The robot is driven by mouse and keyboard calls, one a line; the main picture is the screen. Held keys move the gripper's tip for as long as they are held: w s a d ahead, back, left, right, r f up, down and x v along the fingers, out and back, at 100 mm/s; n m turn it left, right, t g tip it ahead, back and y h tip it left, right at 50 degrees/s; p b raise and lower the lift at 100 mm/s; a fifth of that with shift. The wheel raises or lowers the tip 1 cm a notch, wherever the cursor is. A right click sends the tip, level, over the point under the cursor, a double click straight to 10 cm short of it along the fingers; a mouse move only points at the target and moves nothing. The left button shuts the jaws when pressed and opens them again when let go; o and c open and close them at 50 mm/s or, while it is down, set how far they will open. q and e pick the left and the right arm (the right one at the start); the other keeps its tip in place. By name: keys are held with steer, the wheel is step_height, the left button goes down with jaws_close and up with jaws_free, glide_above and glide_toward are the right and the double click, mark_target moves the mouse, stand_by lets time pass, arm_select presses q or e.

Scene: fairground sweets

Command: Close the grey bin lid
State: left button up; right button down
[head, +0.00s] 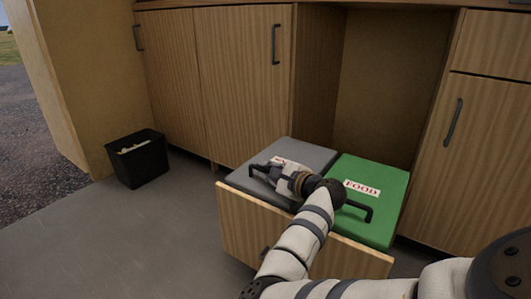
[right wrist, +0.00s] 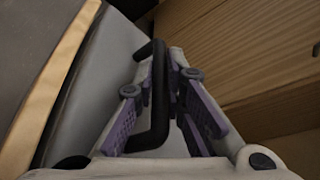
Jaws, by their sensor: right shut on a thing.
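The grey bin lid (head: 307,153) lies on the left of the pull-out drawer and looks about level with the green lid beside it. Its label is mostly hidden by my gripper. My right gripper (head: 270,172) is over the grey lid, shut on its black handle (head: 254,170). In the right wrist view the handle (right wrist: 158,95) runs between the fingers of my right gripper (right wrist: 168,85), and the grey lid (right wrist: 105,65) shows to the left. My forearm hides the lid's near right part. My left gripper is not in view.
The green lid (head: 379,214), marked FOOD, has its own black handle (head: 368,211) close beside my wrist. The wooden drawer front (head: 235,222) stands pulled out from the cabinets. A small black bin (head: 138,166) stands on the floor at left, with clear floor between.

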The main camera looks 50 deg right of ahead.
steer(key=shift+s+f, duration=0.1)
steer(key=shift+f, duration=0.2)
steer(key=c, duration=1.9)
jaws_free()
steer(key=v, duration=1.2)
steer(key=shift+r, duration=0.1)
